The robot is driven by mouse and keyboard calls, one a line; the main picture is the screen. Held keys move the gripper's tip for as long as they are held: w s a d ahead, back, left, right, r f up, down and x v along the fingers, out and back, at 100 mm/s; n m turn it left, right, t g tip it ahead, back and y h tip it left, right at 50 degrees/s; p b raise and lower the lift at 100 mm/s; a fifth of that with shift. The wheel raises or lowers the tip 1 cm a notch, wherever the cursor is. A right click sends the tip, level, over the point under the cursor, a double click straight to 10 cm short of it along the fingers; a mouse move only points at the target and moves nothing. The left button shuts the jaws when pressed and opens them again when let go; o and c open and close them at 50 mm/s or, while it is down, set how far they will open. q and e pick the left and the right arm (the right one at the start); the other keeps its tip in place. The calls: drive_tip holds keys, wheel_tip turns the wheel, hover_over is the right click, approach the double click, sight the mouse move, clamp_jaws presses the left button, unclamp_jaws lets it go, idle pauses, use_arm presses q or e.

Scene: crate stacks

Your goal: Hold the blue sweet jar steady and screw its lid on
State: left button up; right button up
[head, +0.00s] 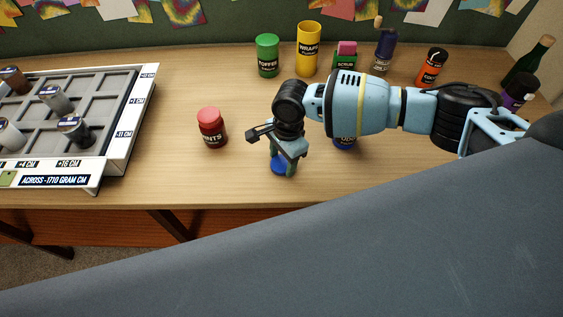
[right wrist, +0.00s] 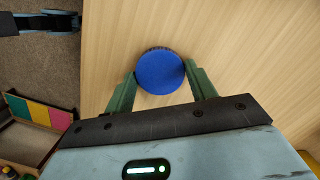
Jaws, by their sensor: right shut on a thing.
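My right gripper (head: 283,160) is shut on a round blue lid (head: 280,168), near the table's front edge. In the right wrist view the lid (right wrist: 160,71) sits between the green fingertips, top face toward the camera. I cannot tell whether it touches the table. The blue sweet jar (head: 344,143) stands right of the lid, apart from it; my right forearm hides its upper part. The head view does not show my left gripper. Part of what looks like my left arm shows at the upper left of the right wrist view, its jaws unclear.
A red jar (head: 212,128) stands left of the gripper. Green (head: 267,56), yellow (head: 307,48) and orange (head: 432,68) containers stand along the back. A grey compartment tray (head: 114,148) fills the left end. Bare table lies between tray and red jar.

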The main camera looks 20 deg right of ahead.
sight(280, 163)
idle(0.3)
drive_tip(key=shift+r, duration=0.5)
wheel_tip(280, 163, up, 2)
drive_tip(key=shift+r, duration=0.1)
drive_tip(key=shift+s+d+r+p, duration=0.1)
drive_tip(key=shift+s+r+p, duration=0.2)
drive_tip(key=shift+s, duration=0.35)
drive_tip(key=shift+s+r+p, duration=0.15)
drive_tip(key=shift+s+p, duration=0.2)
drive_tip(key=shift+s, duration=0.25)
use_arm(q)
drive_tip(key=shift+t, duration=0.5)
drive_tip(key=shift+w+a+r+p, duration=0.2)
drive_tip(key=shift+w+r+p, duration=0.1)
drive_tip(key=shift+w+r, duration=0.45)
drive_tip(key=shift+w+a+r+p, duration=0.15)
drive_tip(key=shift+w+r+p, duration=0.1)
drive_tip(key=shift+w+r, duration=0.5)
use_arm(e)
drive_tip(key=s, duration=1.3)
drive_tip(key=shift+s+d+r, duration=0.25)
drive_tip(key=shift+r, duration=0.2)
use_arm(q)
drive_tip(key=shift+s+r, duration=0.1)
